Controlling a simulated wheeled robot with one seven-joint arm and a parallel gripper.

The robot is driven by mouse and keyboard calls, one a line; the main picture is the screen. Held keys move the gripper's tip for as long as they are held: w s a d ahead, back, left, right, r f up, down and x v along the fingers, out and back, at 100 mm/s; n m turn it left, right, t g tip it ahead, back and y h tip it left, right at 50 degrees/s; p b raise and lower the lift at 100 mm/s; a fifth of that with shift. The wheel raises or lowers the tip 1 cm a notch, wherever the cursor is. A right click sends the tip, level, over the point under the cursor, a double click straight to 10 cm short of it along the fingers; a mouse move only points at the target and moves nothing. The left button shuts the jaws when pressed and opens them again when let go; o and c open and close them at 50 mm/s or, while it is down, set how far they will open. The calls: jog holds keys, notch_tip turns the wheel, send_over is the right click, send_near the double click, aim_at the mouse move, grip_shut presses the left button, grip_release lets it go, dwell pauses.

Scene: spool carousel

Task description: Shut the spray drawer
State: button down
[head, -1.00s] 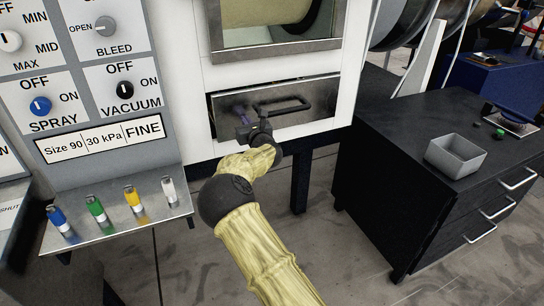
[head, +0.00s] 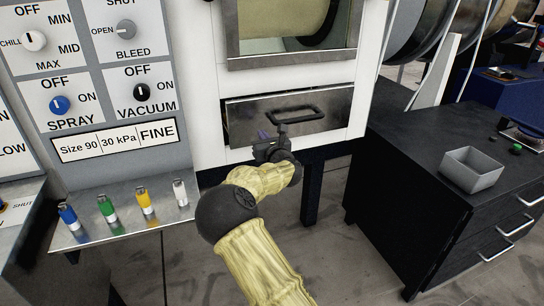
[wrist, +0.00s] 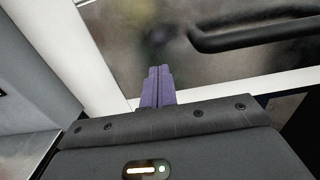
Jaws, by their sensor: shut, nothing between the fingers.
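The spray drawer (head: 325,122) is a grey metal front with a black bar handle (head: 295,114), set in the white cabinet below the window. A dark gap shows along its left edge, and I cannot tell how far out it stands. In the wrist view the metal front (wrist: 215,60) fills the upper middle, with the handle (wrist: 255,35) at upper right. My gripper (head: 264,135) is at the lower left part of the drawer front, left of and below the handle. Its purple fingers (wrist: 158,85) are together and empty. I cannot tell whether they touch the front.
A control panel with knobs (head: 61,105) is on the left. Below it, a metal shelf (head: 160,222) holds coloured fittings. A black cabinet (head: 400,180) with a grey open box (head: 472,170) stands at right. Open floor lies between them.

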jog(key=v, duration=0.8)
jog(key=shift+s+d, duration=0.25)
jog(key=shift+f, duration=0.1)
